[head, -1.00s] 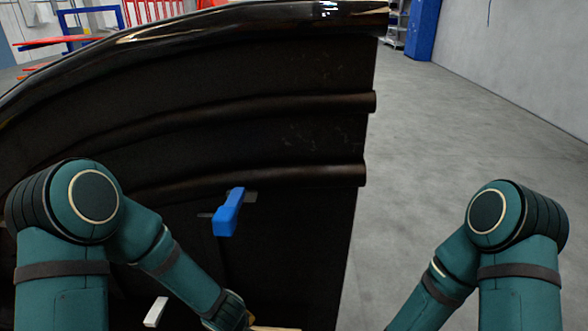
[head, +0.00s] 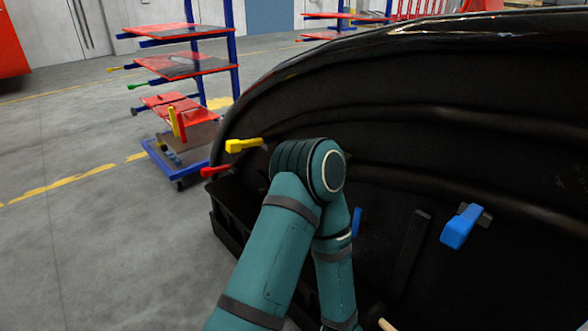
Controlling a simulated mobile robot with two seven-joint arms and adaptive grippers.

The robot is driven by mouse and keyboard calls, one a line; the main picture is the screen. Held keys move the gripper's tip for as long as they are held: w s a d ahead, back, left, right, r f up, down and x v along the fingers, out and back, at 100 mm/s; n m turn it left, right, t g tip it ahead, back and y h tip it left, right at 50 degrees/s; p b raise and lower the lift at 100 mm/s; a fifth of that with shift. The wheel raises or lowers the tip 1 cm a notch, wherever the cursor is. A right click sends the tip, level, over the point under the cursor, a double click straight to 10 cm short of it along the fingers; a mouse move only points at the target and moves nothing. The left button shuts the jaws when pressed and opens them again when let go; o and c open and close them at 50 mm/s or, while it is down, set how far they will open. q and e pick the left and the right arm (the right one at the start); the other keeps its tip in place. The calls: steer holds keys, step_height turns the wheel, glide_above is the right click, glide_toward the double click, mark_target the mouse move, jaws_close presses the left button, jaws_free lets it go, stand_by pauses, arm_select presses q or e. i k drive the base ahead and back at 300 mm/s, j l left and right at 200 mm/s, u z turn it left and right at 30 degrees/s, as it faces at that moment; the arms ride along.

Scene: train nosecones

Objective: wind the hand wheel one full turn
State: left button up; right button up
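No hand wheel can be made out in the head view. A large black curved nosecone shell (head: 400,150) fills the right half. A blue handle (head: 461,226) is fixed on its inner face, and a second blue piece (head: 356,222) shows partly behind my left arm. A yellow handle (head: 243,145) and a red handle (head: 215,171) stick out at the shell's left edge. My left arm rises from the bottom and bends down in front of the shell. Its gripper is below the picture. My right arm and gripper are out of view.
A blue-framed rack (head: 234,60) with red shelves stands on the floor behind the shell's left edge. A red object (head: 12,40) is at the far left. Grey floor (head: 90,240) with yellow lines is clear on the left. A pale rod end (head: 387,324) shows at the bottom.

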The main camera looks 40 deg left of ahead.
mark_target(262, 183)
steer(key=k+j+u, duration=0.15)
steer(key=u, duration=0.3)
steer(key=k+j+u, duration=0.1)
steer(key=j+u, duration=0.55)
steer(key=u, duration=0.2)
